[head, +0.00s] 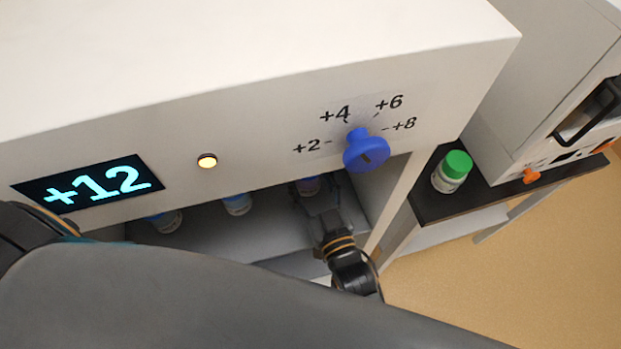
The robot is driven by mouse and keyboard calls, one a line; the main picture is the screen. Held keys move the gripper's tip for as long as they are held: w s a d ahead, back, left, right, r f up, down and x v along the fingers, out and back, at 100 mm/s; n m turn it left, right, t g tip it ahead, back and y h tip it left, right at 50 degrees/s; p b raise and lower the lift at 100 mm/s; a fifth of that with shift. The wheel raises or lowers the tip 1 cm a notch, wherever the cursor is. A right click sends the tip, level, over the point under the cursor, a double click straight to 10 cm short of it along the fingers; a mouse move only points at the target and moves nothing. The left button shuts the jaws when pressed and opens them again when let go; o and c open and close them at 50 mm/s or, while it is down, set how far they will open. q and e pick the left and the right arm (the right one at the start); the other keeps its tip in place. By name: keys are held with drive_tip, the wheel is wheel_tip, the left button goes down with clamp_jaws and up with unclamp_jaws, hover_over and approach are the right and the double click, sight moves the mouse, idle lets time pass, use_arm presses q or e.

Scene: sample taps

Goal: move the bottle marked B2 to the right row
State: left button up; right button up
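Three small bottles stand in the low bay under the white housing: a left one (166,221), a middle one (237,204) and a right one (308,186). Their tops are partly hidden by the housing edge, and I cannot read B2 on any of them. My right gripper (316,197) reaches into the bay, with its fingers at the right bottle. I cannot tell whether they are shut on it or only around it. My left gripper is not in view. A bottle with a green cap (453,171) stands upright on the dark shelf outside the bay.
The housing front has a display (88,190) reading +12, a lit yellow lamp (207,161) and a blue knob (366,150) with marks +2 to +8. A dark shelf (430,207) and a grey machine (530,80) stand at the right. My grey arm link covers the bottom.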

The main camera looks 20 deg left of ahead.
drive_tip(key=shift+o, duration=1.1)
drive_tip(key=shift+r, duration=0.15)
drive_tip(key=b+v, duration=0.1)
drive_tip(key=v, duration=1)
drive_tip(key=shift+s, duration=0.2)
drive_tip(key=shift+s+d, duration=0.25)
drive_tip(key=shift+d, duration=0.05)
